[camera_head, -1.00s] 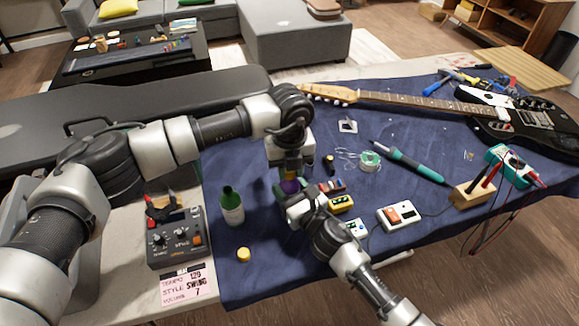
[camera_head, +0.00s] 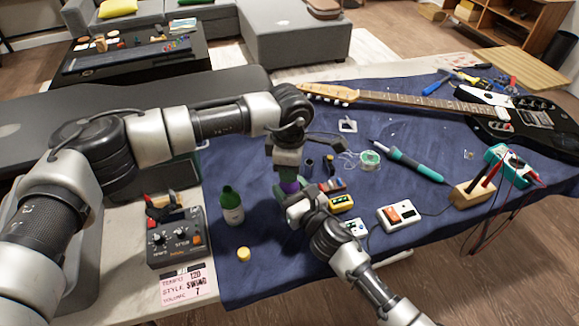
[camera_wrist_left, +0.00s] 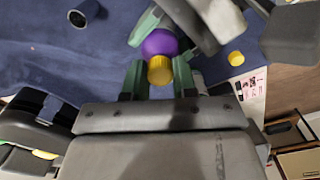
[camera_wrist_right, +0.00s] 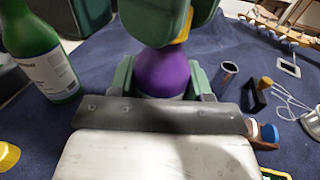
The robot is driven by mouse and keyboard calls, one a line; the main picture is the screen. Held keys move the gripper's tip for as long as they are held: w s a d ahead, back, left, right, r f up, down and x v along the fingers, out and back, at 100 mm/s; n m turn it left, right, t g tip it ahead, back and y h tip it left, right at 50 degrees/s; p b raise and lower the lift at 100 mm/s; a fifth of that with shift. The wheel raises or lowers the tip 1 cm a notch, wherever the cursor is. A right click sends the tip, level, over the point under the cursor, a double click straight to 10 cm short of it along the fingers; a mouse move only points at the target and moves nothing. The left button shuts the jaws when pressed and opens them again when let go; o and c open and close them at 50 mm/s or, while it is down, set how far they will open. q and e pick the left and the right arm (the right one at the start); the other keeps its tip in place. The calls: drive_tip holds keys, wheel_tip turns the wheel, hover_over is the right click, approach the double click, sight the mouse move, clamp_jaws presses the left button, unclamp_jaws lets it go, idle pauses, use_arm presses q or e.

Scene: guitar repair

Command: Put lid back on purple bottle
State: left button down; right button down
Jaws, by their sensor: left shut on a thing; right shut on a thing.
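The purple bottle (camera_head: 290,187) stands upright on the blue cloth, between my two grippers. My right gripper (camera_head: 296,199) is shut on its body from the front. The purple body also shows between the right fingers in the right wrist view (camera_wrist_right: 162,74). My left gripper (camera_head: 287,174) is directly above the bottle, shut on the yellow lid (camera_wrist_left: 159,71). In the left wrist view the lid lines up with the purple bottle (camera_wrist_left: 158,43) and looks to be at its top. A sliver of yellow lid (camera_wrist_right: 184,30) shows in the right wrist view. Whether the lid is seated is hidden by the fingers.
An open green bottle (camera_head: 231,207) stands left of the grippers, with another yellow lid (camera_head: 243,254) on the cloth in front. The guitar (camera_head: 420,101) lies behind.

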use_arm(q)
drive_tip(key=c, duration=0.8)
unclamp_jaws()
wheel_tip(320, 180, up, 12)
use_arm(e)
drive_tip(key=shift+c, duration=2.1)
unclamp_jaws()
use_arm(q)
drive_tip(key=shift+f+b, duration=0.35)
drive_tip(key=shift+f, duration=0.05)
use_arm(e)
drive_tip(key=v, duration=1)
drive_tip(key=shift+s+d+f, duration=0.1)
drive_tip(key=shift+s+d, duration=0.1)
drive_tip(key=shift+s, duration=0.15)
